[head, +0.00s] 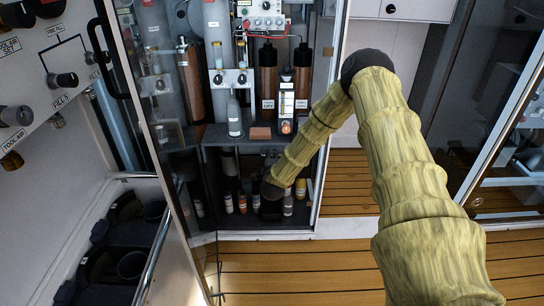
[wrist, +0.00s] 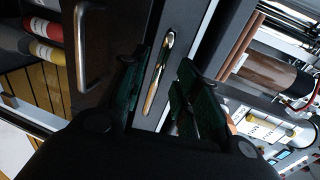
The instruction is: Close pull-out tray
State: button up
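The pull-out tray appears to be the dark shelf (head: 222,137) in the middle of the open cabinet in the head view, though its exact outline is hard to tell. It carries a white bottle (head: 234,117) and a reddish block (head: 260,132). My arm reaches into the cabinet below this shelf. In the wrist view my gripper (wrist: 160,88) has two dark green fingers standing apart, with nothing seen held. Past them is a dark panel (wrist: 187,28) with a shiny slot-shaped fitting (wrist: 158,72). Contact cannot be told.
Several small bottles (head: 229,203) stand on the cabinet's bottom shelf beside my gripper; some show in the wrist view (wrist: 45,52). A grey handle (wrist: 97,50) is left of my fingers. A glass door (head: 150,130) stands at the cabinet's left. Wooden floor (head: 300,275) lies in front.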

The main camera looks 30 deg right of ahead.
jog(key=v, duration=0.8)
jog(key=shift+s, duration=0.2)
jog(key=shift+a, duration=0.1)
jog(key=s+a+f+n+g+y, duration=0.4)
jog(key=s+a+f+n+y, duration=0.2)
jog(key=s+a+f+n, duration=0.7)
jog(key=s+a+f+n+g+y, duration=0.1)
jog(key=s+a+f+n+g, duration=0.2)
jog(key=s, duration=0.5)
jog(key=s+a+f+n+g+y, duration=0.15)
jog(key=s+a, duration=0.25)
jog(key=s, duration=0.5)
jog(key=s+a+f+n+g, duration=0.2)
jog(key=s+a+f+n, duration=0.15)
jog(key=s, duration=0.45)
jog(key=s+n+g, duration=0.3)
jog(key=s, duration=0.7)
notch_tip(320, 180, up, 21)
jog(key=p, duration=2)
jog(key=shift+w+r+p, duration=0.2)
jog(key=shift+p, duration=0.2)
